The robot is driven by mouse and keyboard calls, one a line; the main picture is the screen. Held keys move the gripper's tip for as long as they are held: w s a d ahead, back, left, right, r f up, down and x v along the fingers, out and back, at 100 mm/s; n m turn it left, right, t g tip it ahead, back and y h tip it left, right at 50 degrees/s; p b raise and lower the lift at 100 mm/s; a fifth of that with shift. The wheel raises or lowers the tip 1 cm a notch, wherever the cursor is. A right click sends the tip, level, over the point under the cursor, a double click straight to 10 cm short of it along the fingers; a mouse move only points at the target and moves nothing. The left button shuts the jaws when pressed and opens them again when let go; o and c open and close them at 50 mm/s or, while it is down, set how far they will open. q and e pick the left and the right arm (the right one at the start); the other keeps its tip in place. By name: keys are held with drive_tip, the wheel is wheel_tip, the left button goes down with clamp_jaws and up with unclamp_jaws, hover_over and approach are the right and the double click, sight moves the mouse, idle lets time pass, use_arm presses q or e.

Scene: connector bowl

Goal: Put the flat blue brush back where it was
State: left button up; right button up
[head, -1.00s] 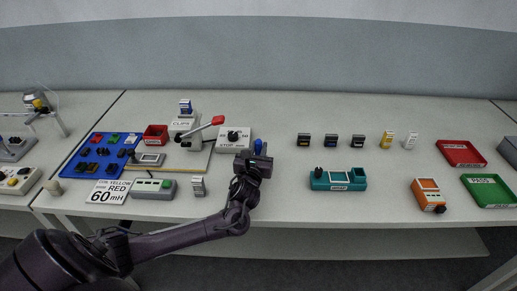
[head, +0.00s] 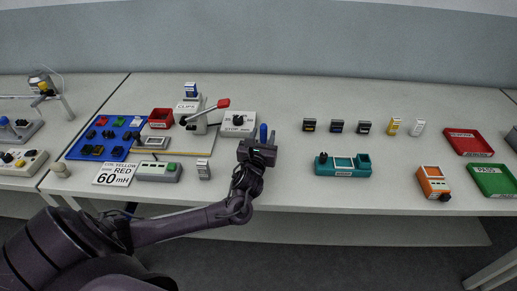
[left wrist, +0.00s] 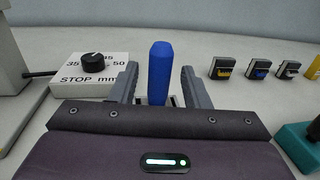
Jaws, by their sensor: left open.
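A blue, round-topped upright piece (head: 263,132), which looks like the handle of the blue brush, stands just past my left gripper (head: 260,146). In the left wrist view the blue handle (left wrist: 160,72) rises between the two grey fingers of my left gripper (left wrist: 159,80). The fingers are apart, with a gap on each side of the handle. Its lower end and any flat brush head are hidden behind the gripper body. I cannot tell what it rests on. My right gripper is not in view.
The white stop box (head: 237,122) with a black knob stands close left of the handle. The red-handled lever press (head: 202,118) is farther left. A teal holder (head: 343,166) and several small connectors (head: 336,127) are to the right. Bare table (head: 285,150) lies between.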

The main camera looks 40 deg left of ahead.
use_arm(q)
drive_tip(key=v, duration=1)
drive_tip(key=shift+s, duration=0.2)
drive_tip(key=shift+d, duration=0.1)
